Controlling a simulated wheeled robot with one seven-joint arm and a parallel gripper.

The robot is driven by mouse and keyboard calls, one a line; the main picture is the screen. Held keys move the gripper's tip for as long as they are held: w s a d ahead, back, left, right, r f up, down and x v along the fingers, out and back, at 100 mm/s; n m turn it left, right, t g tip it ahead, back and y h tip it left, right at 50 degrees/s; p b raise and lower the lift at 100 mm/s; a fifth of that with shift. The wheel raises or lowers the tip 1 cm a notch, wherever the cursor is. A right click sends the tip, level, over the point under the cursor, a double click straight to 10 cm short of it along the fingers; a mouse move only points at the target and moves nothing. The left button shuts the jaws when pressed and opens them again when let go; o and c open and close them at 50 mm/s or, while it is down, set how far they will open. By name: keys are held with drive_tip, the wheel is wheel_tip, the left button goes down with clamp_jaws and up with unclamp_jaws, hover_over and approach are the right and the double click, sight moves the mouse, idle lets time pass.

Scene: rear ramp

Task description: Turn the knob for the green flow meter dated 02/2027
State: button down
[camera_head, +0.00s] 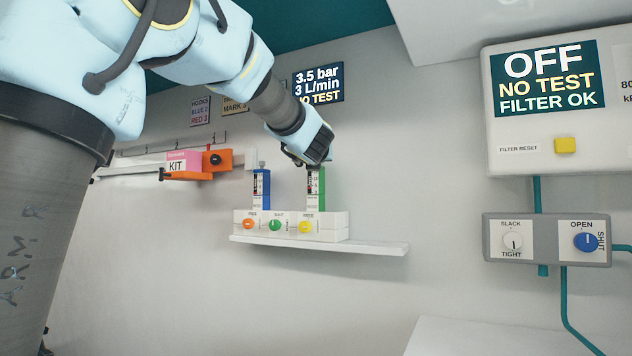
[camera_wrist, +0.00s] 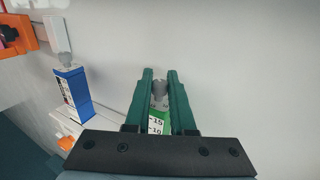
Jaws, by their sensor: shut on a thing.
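The green flow meter (camera_head: 322,188) stands upright on the white block at the right end of the shelf. In the wrist view its green top (camera_wrist: 158,125) with scale marks 15 and 10 shows between my fingers. My gripper (camera_head: 315,163) comes down from above. Its two dark green fingers (camera_wrist: 160,82) are shut on the grey knob (camera_wrist: 160,88) above the green flow meter. In the head view my gripper hides this knob. The small print on the meter, including any date, is too small to read.
A blue flow meter (camera_head: 261,190) with a grey top stands to the left. Orange (camera_head: 248,224), green (camera_head: 275,225) and yellow (camera_head: 305,227) knobs line the white block's front. An orange-and-pink KIT holder (camera_head: 183,161) is further left. A grey control box (camera_head: 547,239) is on the right wall.

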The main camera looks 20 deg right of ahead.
drive_tip(key=m+h+b, duration=0.1)
drive_tip(key=b, duration=0.1)
drive_tip(key=shift+f+g+b, duration=0.2)
drive_tip(key=shift+g+b, duration=0.1)
drive_tip(key=shift+g, duration=0.1)
drive_tip(key=shift+a+r+m+g+h+b, duration=0.1)
drive_tip(key=shift+m+g+h+b, duration=0.45)
drive_tip(key=shift+h+b, duration=0.6)
drive_tip(key=shift+m+g+b, duration=0.25)
drive_tip(key=shift+m+b, duration=0.1)
drive_tip(key=shift+b, duration=0.6)
